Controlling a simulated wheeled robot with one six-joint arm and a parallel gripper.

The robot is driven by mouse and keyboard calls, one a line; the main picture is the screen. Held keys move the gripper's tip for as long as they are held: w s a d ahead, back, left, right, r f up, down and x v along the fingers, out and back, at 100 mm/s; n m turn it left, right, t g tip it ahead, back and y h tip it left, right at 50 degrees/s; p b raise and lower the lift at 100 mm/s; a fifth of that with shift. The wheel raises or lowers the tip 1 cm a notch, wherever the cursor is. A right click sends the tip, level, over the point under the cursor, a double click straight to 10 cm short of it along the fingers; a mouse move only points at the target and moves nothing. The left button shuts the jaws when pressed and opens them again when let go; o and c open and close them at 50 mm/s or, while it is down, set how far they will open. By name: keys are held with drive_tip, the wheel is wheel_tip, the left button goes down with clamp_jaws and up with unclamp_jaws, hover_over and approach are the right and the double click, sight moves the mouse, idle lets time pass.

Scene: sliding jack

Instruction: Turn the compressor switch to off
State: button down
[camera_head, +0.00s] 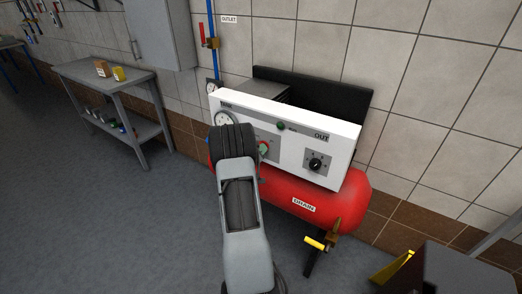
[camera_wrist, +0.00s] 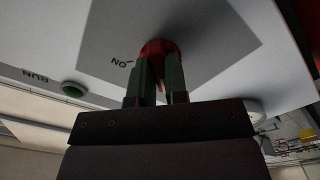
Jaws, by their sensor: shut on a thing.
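The red compressor switch (camera_wrist: 160,46) sits on a grey plate (camera_wrist: 205,30) of the white panel. My gripper (camera_wrist: 161,72) is shut on the switch, with one dark green finger on each side. A red part of the switch shows between the fingers. The word "ON" (camera_wrist: 121,62) is printed beside the switch; no "OFF" mark is visible, and I cannot tell where the switch points. In the head view, the switch (camera_head: 265,145) shows just right of my arm, which hides most of my gripper.
A green RUN lamp (camera_wrist: 74,89) is beside the switch plate. A black OUT knob (camera_head: 316,163) and a gauge (camera_head: 225,120) are on the white panel (camera_head: 341,133). The red tank (camera_head: 345,207) is below, with a yellow-handled drain valve (camera_head: 315,243). A grey bench (camera_head: 105,72) stands left.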

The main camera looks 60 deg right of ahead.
drive_tip(key=shift+f, duration=0.1)
drive_tip(key=c, duration=1.1)
unclamp_jaws()
drive_tip(key=shift+c, duration=0.2)
drive_tip(key=shift+a, duration=0.1)
drive_tip(key=a+b, duration=0.1)
drive_tip(key=a, duration=1.2)
drive_tip(key=shift+a, duration=0.35)
